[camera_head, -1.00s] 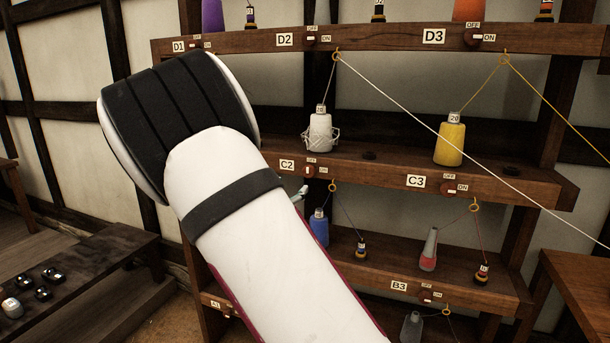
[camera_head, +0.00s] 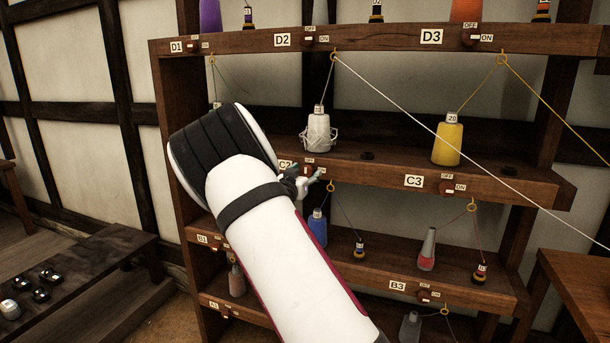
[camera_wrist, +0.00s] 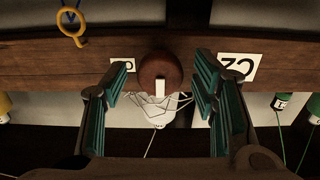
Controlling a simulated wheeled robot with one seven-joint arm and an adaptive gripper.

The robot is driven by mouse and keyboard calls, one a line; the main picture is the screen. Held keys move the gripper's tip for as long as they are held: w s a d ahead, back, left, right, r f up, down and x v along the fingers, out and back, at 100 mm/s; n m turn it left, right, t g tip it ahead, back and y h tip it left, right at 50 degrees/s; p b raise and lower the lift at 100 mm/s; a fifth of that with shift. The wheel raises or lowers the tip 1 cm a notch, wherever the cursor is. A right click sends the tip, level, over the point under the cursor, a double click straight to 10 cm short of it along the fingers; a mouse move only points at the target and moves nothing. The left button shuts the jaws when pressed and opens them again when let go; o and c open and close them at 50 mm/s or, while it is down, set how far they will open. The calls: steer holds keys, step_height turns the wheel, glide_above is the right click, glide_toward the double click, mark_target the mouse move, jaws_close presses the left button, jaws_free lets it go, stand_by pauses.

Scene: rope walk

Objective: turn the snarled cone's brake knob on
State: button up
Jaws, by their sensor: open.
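The snarled cone (camera_head: 319,131) is white with loose loops of thread and stands upright on the shelf above the C2 label; it also shows behind the knob in the wrist view (camera_wrist: 158,117). Its brake knob (camera_wrist: 158,68) is round and red-brown, on the shelf's front edge, with a white mark on the side toward the cone. In the wrist view the C2 plate (camera_wrist: 236,67) appears upside down at right, a small label (camera_wrist: 122,65) at left. My gripper (camera_wrist: 160,80) is open, its teal-padded fingers on either side of the knob. Contact cannot be told.
The C3 knob (camera_head: 446,188) is to the right on the same board. A yellow thread ring (camera_wrist: 72,24) is near my left finger in the wrist view. A blue cone (camera_head: 317,228) stands on the shelf below. A white thread crosses the rack toward the right.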

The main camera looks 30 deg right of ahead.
steer(key=c, duration=1.2)
steer(key=shift+o, duration=0.2)
steer(key=shift+m+b, duration=0.35)
steer(key=shift+m, duration=0.05)
steer(key=m+b, duration=0.3)
steer(key=shift+w+f+m, duration=0.1)
steer(key=shift+f+m, duration=0.05)
steer(key=shift+m, duration=0.25)
steer(key=m+b, duration=0.4)
steer(key=b, duration=0.1)
steer(key=m+b, duration=0.5)
steer(key=b, duration=0.2)
steer(key=shift+f+m, duration=0.1)
steer(key=shift+m, duration=0.3)
steer(key=m+b, duration=0.3)
steer(key=b, duration=0.1)
steer(key=shift+m+b, duration=0.3)
steer(key=shift+b, duration=0.1)
steer(key=shift+r, duration=0.2)
